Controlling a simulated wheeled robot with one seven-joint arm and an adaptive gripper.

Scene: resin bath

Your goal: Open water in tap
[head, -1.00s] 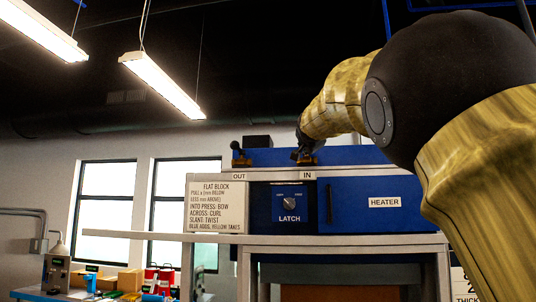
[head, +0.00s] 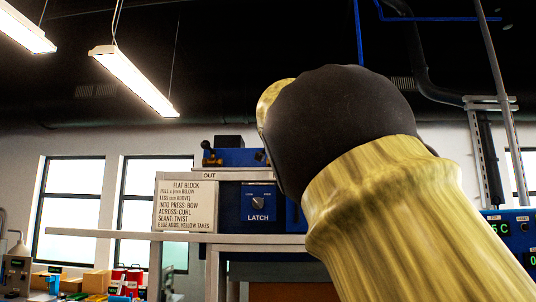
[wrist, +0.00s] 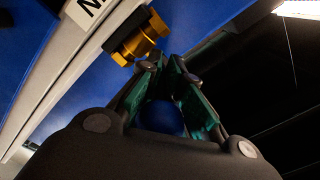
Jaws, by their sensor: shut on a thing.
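The brass tap (wrist: 138,38) shows at the top of the wrist view, beside a white label on which an N can be read. My gripper (wrist: 168,66) reaches up to it, with its teal-padded fingers drawn together at the tips. It is shut on the tap's handle, which is mostly hidden between the fingertips. In the head view my arm covers this tap and my gripper. A second brass tap with a dark handle (head: 209,156) stands above the OUT label (head: 209,175). No water shows.
The blue cabinet carries a LATCH knob (head: 258,203). An instruction sign (head: 187,205) hangs to its left. A pale shelf edge (head: 120,235) runs across in front. A workbench with bottles and boxes (head: 95,281) is at lower left.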

